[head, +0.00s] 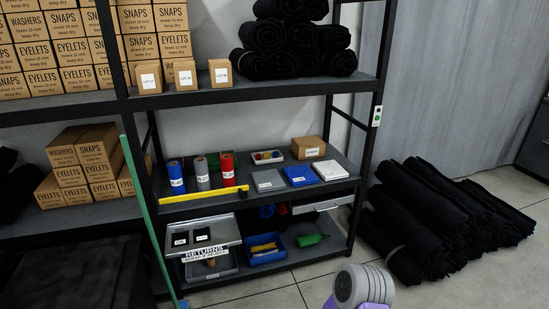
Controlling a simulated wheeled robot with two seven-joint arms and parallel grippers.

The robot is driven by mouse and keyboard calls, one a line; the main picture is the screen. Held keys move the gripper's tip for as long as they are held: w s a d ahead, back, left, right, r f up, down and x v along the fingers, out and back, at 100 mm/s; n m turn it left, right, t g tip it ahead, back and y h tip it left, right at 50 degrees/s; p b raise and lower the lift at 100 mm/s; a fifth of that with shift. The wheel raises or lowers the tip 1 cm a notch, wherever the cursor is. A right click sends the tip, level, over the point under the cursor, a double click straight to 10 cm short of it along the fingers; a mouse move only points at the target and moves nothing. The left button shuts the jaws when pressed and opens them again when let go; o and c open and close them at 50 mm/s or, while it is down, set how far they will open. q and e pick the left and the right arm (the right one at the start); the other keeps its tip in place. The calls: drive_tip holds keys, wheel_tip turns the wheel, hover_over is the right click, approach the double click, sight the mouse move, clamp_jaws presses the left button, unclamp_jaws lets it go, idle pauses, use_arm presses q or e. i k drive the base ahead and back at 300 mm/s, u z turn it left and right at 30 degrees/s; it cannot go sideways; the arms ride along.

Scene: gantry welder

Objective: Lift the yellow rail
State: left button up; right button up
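The yellow rail (202,195) is a long, thin yellow bar lying along the front edge of the middle shelf (310,189). It has a small dark part at its right end. It lies in front of several upright rolls, one blue, one grey and one red. No gripper fingers show in the head view. A grey ribbed part with purple below it, seemingly part of my own arm, shows at the bottom edge, well below and to the right of the rail.
A green upright strip (150,215) stands just left of the rail's left end. Grey, blue and white flat boxes (300,175) lie to its right. A returns tray (205,232) is on the shelf below. Black rolls (440,220) lie on the floor at right.

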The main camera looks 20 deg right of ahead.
sight(240, 190)
drive_tip(key=z, duration=0.3)
drive_tip(key=k, duration=0.4)
drive_tip(key=z, duration=1.25)
drive_tip(key=i, duration=0.45)
drive_tip(key=u, duration=0.65)
drive_tip(key=i, duration=1.15)
drive_tip(key=u, duration=1)
